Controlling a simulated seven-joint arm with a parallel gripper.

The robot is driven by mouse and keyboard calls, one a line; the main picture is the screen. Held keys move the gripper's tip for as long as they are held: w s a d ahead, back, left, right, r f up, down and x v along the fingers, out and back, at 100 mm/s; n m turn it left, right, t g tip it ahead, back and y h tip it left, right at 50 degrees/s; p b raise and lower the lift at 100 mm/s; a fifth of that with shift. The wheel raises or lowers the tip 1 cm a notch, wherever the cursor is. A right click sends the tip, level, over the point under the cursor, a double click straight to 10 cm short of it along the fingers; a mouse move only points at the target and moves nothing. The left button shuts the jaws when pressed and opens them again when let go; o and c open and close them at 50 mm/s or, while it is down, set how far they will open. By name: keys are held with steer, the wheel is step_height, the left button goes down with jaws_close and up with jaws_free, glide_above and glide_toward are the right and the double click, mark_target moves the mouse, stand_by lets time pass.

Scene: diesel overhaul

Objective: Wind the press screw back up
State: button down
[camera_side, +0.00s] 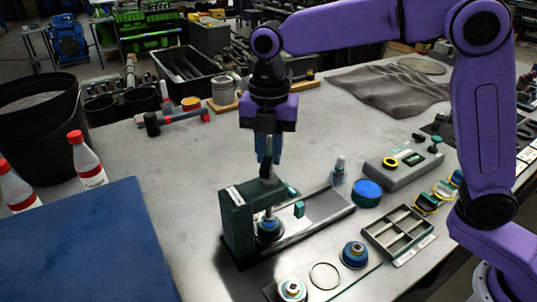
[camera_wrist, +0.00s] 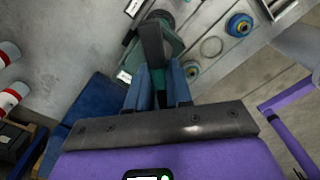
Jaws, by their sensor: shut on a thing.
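The dark green press (camera_side: 236,222) stands on the bench at centre, beside a grey tray-like base. Its screw (camera_side: 268,212) points down over a round dark part with a blue ring (camera_side: 270,228) under the press; I cannot tell whether they touch. My gripper (camera_side: 267,158) is above the press, pointing down, its blue fingers shut on the grey upright handle (camera_side: 266,170) of the press screw. In the wrist view the handle (camera_wrist: 153,42) reaches out from between the fingers (camera_wrist: 159,90). The press (camera_wrist: 165,42) is partly hidden behind it.
A blue mat (camera_side: 80,245) lies at left, with red-capped bottles (camera_side: 85,158) behind it. A divided tray (camera_side: 398,232), a blue disc (camera_side: 367,192) and a blue-ringed part (camera_side: 354,254) stand right of the press. A hammer (camera_side: 175,118) lies behind. Bench between hammer and press is clear.

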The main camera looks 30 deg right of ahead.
steer(key=shift+r+n, duration=0.1)
steer(key=shift+n, duration=0.2)
steer(key=n, duration=0.5)
steer(key=shift+r, duration=0.1)
stand_by(0.4)
steer(key=c, duration=1)
jaws_free()
steer(key=shift+c, duration=0.2)
steer(key=shift+r, duration=2.75)
